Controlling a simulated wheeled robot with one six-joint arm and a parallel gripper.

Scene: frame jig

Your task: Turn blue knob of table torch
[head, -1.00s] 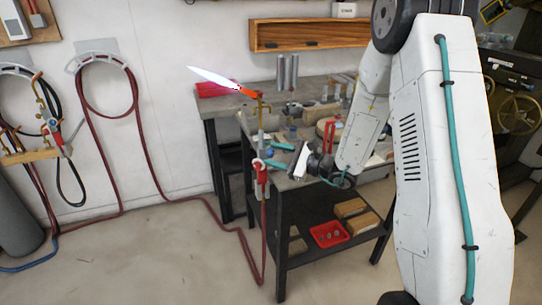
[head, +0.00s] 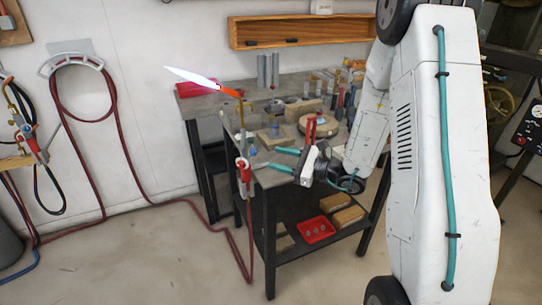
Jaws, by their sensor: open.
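The table torch stands at the front left corner of the workbench. It has a red handle (head: 243,177), a thin brass tube (head: 241,115) and a lit white flame (head: 192,77) pointing up and left. A small blue spot (head: 252,151) shows just right of the handle's top; I cannot tell for sure whether it is the knob. My gripper (head: 268,157) is open, with two teal fingers pointing left toward the torch. A small gap shows between the fingertips and the torch, and nothing is visible between the fingers.
The workbench (head: 205,106) carries wooden blocks, a vise-like red tool and several upright tools behind my gripper. A red tray (head: 318,229) and wooden blocks lie on the lower shelf. A red hose (head: 235,255) runs from the torch along the floor. Open floor lies in front.

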